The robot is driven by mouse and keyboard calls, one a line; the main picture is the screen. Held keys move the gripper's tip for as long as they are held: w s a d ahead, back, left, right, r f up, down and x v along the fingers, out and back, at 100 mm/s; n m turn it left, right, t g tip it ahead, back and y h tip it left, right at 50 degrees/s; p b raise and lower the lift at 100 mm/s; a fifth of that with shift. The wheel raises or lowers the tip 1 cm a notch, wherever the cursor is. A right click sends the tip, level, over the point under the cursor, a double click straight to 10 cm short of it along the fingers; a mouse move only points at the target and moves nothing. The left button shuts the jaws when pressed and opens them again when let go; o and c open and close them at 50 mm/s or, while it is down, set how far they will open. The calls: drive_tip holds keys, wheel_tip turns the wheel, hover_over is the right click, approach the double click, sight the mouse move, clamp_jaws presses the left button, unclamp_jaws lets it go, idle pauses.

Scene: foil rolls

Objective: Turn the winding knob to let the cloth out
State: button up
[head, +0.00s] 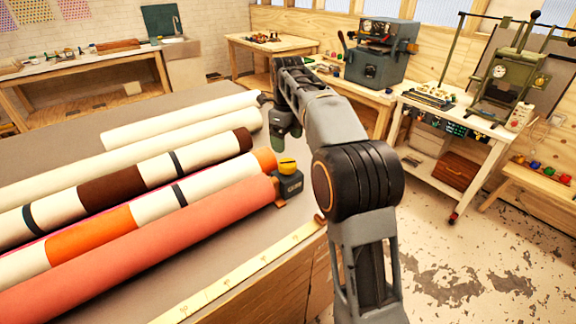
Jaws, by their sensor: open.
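A yellow knob (287,163) sits on top of a small dark box (290,184) at the right end of the rolls. I take it to be the winding knob. The coral cloth roll (150,250) and an orange-and-white banded roll (95,231) end close beside the box. My gripper (284,143) hangs from the far end of my arm, above and behind the knob in the picture, and appears apart from it. It is open. My own arm hides part of it, and its fingers are hard to make out.
More rolls, one with a brown band (113,190) and white ones (180,117), lie on the grey table (75,142). A measuring strip (245,272) runs along its front edge. Benches with machines (380,52) stand behind. Floor (470,270) is open at right.

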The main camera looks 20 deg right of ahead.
sight(287, 162)
wheel_tip(287, 162, down, 9)
drive_tip(key=shift+r+b, duration=0.15)
drive_tip(key=shift+b, duration=0.25)
drive_tip(key=shift+c, duration=0.2)
drive_tip(key=c, duration=0.9)
